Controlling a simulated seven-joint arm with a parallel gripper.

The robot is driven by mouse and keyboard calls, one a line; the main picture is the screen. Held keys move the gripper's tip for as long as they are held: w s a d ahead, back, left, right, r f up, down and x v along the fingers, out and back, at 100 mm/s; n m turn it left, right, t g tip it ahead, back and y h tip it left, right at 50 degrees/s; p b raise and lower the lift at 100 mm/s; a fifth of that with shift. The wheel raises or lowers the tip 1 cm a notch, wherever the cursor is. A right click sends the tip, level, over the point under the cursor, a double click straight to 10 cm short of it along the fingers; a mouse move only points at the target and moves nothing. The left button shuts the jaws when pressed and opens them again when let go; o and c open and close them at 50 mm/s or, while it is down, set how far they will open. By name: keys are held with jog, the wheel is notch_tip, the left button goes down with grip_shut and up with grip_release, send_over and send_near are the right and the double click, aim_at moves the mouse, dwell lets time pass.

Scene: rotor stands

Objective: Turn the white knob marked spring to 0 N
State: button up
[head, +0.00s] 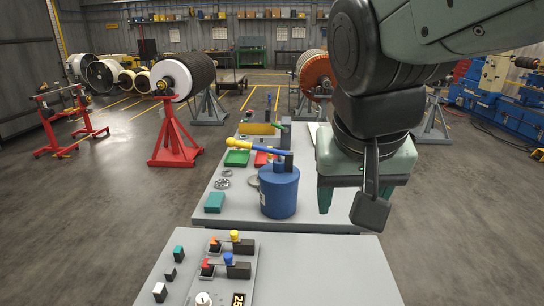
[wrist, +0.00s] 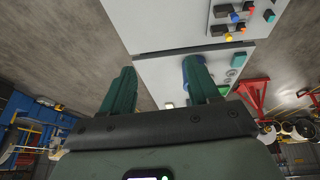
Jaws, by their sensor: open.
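A round white knob (head: 203,298) sits on the grey control panel (head: 224,250), at the bottom edge of the head view and partly cut off. Its label is not readable. Beside it, a dark display (head: 239,299) shows orange digits that look like 25, also cut off. My gripper (head: 355,200) is open and empty, above and to the right of the panel, well apart from the knob. In the wrist view its two green fingers (wrist: 160,65) are spread, with nothing between them. The panel (wrist: 222,22) shows there at the top right; I cannot make out the white knob.
Colored levers, including a yellow one (head: 235,235) and a blue one (head: 228,258), stand on the panel. Several buttons (head: 160,292) lie to its left. The console top (head: 325,265) right of the panel is clear.

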jog(key=w+a+f+g, duration=0.1)
jog(key=w+a+f, duration=0.5)
jog(key=w+a, duration=0.2)
jog(key=m+g, duration=0.2)
jog(key=g, duration=0.1)
send_over(202, 297)
notch_tip(202, 297, down, 24)
jog(key=shift+y, duration=0.4)
notch_tip(202, 297, down, 10)
jog(key=shift+f, duration=0.25)
jog(key=c, duration=1)
jog(key=shift+c, duration=0.2)
